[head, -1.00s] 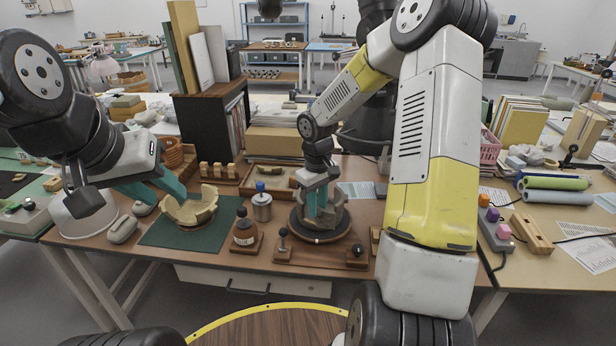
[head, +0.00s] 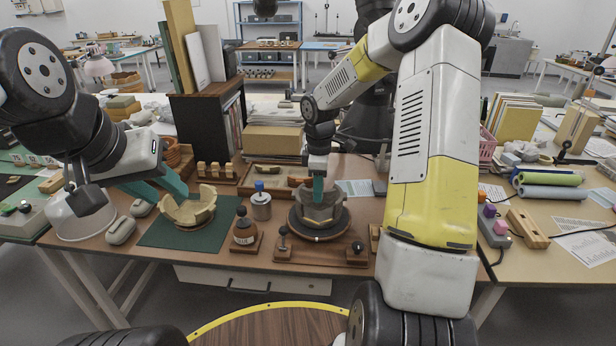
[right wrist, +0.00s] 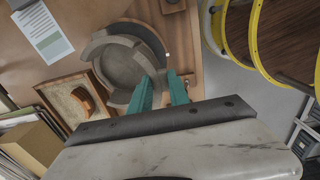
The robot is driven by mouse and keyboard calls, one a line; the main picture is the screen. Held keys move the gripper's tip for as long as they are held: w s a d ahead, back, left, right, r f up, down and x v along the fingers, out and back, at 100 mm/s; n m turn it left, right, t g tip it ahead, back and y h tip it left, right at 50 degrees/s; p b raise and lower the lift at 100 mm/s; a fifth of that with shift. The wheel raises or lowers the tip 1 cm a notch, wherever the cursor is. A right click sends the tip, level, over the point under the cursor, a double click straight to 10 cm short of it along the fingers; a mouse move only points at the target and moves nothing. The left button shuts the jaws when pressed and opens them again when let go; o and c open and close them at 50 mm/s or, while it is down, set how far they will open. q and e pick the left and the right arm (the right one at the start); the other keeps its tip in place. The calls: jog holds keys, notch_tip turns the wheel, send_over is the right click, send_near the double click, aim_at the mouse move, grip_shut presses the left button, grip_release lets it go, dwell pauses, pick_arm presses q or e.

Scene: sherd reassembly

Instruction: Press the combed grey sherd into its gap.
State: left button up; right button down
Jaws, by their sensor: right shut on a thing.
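The grey pot (head: 318,216) stands on a dark round turntable (head: 300,230). It has an uneven, stepped rim and shows from above in the right wrist view (right wrist: 122,68). My right gripper (head: 319,190) points down at the pot's rim. In the right wrist view its teal fingertips (right wrist: 160,80) are at the pot's near wall, shut on a grey piece. I take this for the combed grey sherd; its combing and its fit in the gap are hidden by the fingers. My left gripper (head: 176,200) is open, its fingers apart beside a tan broken bowl (head: 190,212).
The tan bowl lies on a green mat (head: 160,237). A wooden tray (head: 270,175) lies behind.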

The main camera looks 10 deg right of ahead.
aim_at(318, 206)
jog(key=shift+f, duration=2.6)
jog(key=shift+w+f, duration=0.25)
jog(key=shift+f, duration=0.2)
jog(key=shift+w+d+f, duration=0.1)
jog(key=shift+w+d, duration=0.1)
jog(key=shift+w, duration=0.1)
jog(key=shift+f, duration=0.3)
jog(key=c, duration=1.2)
grip_release()
jog(key=shift+o, duration=0.2)
notch_tip(318, 206, up, 8)
jog(key=shift+s+f, duration=0.1)
